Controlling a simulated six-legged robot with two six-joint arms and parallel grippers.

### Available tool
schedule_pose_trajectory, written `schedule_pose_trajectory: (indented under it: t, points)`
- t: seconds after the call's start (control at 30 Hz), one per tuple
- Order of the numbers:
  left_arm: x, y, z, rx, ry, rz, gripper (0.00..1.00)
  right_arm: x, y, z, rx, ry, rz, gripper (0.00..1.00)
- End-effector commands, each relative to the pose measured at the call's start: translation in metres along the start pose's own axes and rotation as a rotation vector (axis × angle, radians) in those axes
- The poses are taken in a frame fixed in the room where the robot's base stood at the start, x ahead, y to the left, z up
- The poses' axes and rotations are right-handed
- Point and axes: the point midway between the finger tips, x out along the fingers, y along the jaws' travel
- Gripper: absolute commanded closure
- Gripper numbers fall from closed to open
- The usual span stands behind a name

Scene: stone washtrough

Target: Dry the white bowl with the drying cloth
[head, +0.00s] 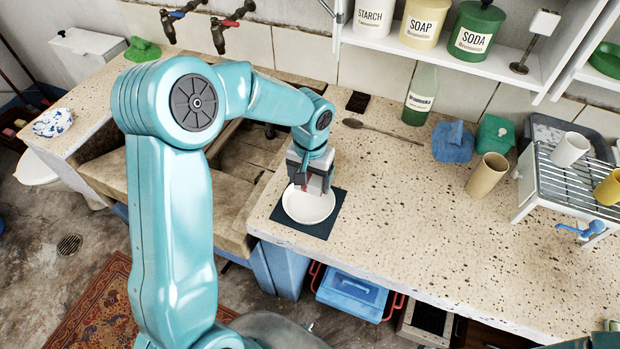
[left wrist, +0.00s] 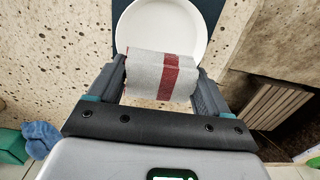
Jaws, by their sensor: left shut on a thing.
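The white bowl (head: 308,208) sits upright on a dark square mat (head: 325,230) on the speckled stone counter. My left gripper (head: 312,184) is above the bowl's far side, pointing down. It is shut on the drying cloth, a grey folded piece with a red stripe. The cloth (left wrist: 145,78) spans between the two fingers in the left wrist view. There it covers part of the bowl (left wrist: 135,35). Whether the cloth touches the bowl I cannot tell. My right gripper is not in view.
The stone trough (head: 238,190) is left of the mat. To the right are a blue cloth (head: 453,143), a tan cup (head: 487,177) and a wire rack (head: 570,183) with cups. The front right counter is clear.

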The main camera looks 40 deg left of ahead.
Motion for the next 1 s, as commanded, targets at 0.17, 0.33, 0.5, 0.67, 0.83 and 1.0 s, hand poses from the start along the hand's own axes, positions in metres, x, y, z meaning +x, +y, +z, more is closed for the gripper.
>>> schedule_pose_trajectory:
  t: [0.17,0.33,0.5,0.67,0.83,1.0]
  points:
    - [-0.014,-0.001,-0.001,0.000,0.001,0.000,0.46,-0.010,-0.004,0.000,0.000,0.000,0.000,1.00]
    - [-0.017,-0.001,-0.001,0.000,0.000,0.000,0.46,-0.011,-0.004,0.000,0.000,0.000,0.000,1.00]
    - [-0.016,-0.001,-0.001,0.000,0.000,0.000,0.46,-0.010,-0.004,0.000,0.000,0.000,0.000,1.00]
    - [-0.016,-0.001,-0.001,0.000,0.000,0.000,0.46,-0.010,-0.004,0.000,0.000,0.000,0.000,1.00]
    - [-0.016,-0.001,-0.001,0.000,0.000,0.000,0.46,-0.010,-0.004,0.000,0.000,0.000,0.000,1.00]
    - [-0.016,-0.002,0.001,0.005,0.000,0.000,0.46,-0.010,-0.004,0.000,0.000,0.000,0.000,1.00]
